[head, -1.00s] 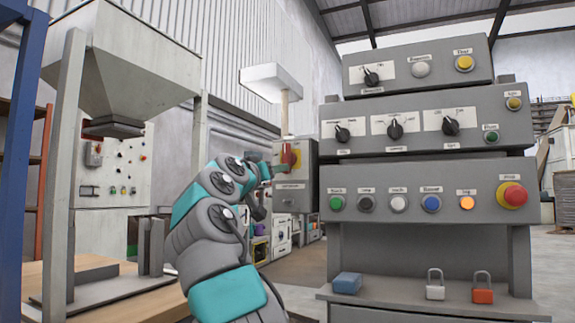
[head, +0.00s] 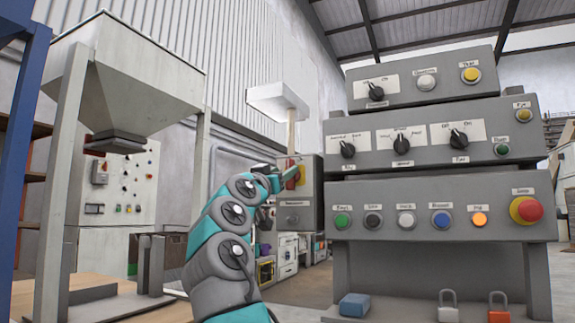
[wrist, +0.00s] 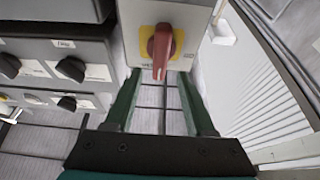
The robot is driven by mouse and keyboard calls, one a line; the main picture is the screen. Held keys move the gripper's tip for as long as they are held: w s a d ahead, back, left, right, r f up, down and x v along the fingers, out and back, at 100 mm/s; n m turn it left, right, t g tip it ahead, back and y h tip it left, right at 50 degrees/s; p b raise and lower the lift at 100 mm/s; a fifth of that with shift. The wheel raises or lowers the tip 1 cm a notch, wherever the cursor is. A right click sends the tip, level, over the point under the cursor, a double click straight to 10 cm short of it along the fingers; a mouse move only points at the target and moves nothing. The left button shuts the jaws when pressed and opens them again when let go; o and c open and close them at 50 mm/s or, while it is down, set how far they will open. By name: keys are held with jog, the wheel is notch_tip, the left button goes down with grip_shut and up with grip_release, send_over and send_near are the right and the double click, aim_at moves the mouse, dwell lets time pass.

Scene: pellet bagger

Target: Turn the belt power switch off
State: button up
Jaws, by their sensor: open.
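A red rotary switch handle (wrist: 161,50) on a yellow plate (wrist: 148,35) is mounted on a grey box in the wrist view. The handle points up and down in that picture. In the head view the box (head: 311,190) stands past the left side of the console, and the red and yellow switch (head: 298,176) is partly hidden by my gripper (head: 287,168). In the wrist view my gripper (wrist: 160,78) is open, with one green finger on each side of the handle's lower end. I cannot tell whether either finger touches it. The switch lettering is unreadable.
A large grey console (head: 437,205) with knobs and push buttons stands at right. A blue block (head: 354,305) and two padlocks lie on its ledge. A hopper (head: 120,80) on posts stands at left. Open floor shows between them.

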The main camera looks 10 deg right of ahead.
aim_at(288, 168)
jog(key=x, duration=0.1)
jog(key=p+x, duration=0.1)
jog(key=shift+w+d+r, duration=0.1)
jog(key=shift+r, duration=0.2)
jog(key=shift+w+d+p, duration=0.25)
jog(key=shift+w+p, duration=0.15)
jog(key=shift+w, duration=0.05)
jog(key=shift+c, duration=0.2)
grip_shut()
